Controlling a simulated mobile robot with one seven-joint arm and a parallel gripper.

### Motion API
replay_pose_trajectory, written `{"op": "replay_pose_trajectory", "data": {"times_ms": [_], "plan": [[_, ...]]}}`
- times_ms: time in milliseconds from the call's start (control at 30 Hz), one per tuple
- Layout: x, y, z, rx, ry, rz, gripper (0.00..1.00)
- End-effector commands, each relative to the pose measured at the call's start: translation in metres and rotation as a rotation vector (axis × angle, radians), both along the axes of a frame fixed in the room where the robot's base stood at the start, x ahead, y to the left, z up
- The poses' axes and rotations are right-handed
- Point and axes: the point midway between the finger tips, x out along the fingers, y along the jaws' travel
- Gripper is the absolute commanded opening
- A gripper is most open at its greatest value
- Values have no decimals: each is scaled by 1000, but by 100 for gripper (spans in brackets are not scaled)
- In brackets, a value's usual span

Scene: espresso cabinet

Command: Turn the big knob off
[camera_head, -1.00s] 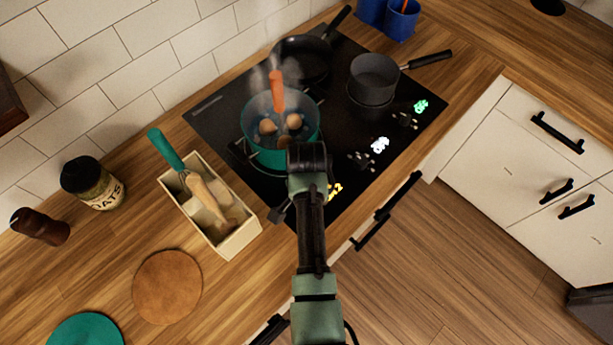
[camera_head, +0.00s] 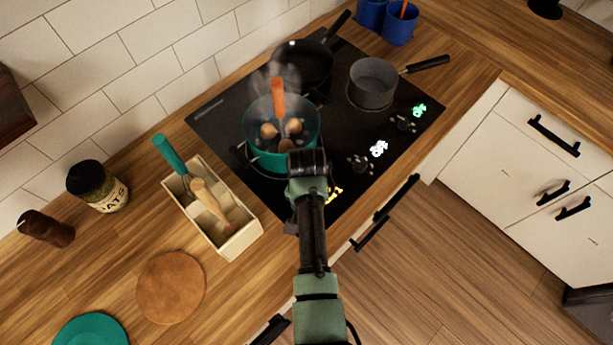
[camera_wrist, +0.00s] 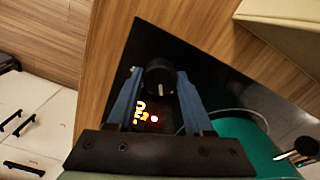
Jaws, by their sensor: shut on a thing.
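The big knob (camera_wrist: 160,72) is a round black knob with a pale mark, at the front edge of the black stovetop (camera_wrist: 150,40) in the wrist view. My gripper (camera_wrist: 161,86) has its two blue fingers on either side of this knob and is shut on it. A lit yellow display (camera_wrist: 140,110) and a small red light (camera_wrist: 154,118) show close to the knob. In the head view the yellow display (camera_head: 334,195) is partly visible beside my arm. My arm hides the knob and fingertips there.
A teal pot (camera_head: 258,155) with food and an orange-handled utensil steams beside my arm. A frying pan (camera_head: 302,68) and a grey saucepan (camera_head: 372,85) stand farther back. Two smaller knobs (camera_head: 360,163) (camera_head: 402,123) are to the right. A utensil box (camera_head: 238,238) is at left.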

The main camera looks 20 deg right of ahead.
Motion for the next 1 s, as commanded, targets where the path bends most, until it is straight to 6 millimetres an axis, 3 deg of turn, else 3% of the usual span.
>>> {"op": "replay_pose_trajectory", "data": {"times_ms": [1000], "plan": [[1, -1, 2, -2, -2, 893, 0]]}}
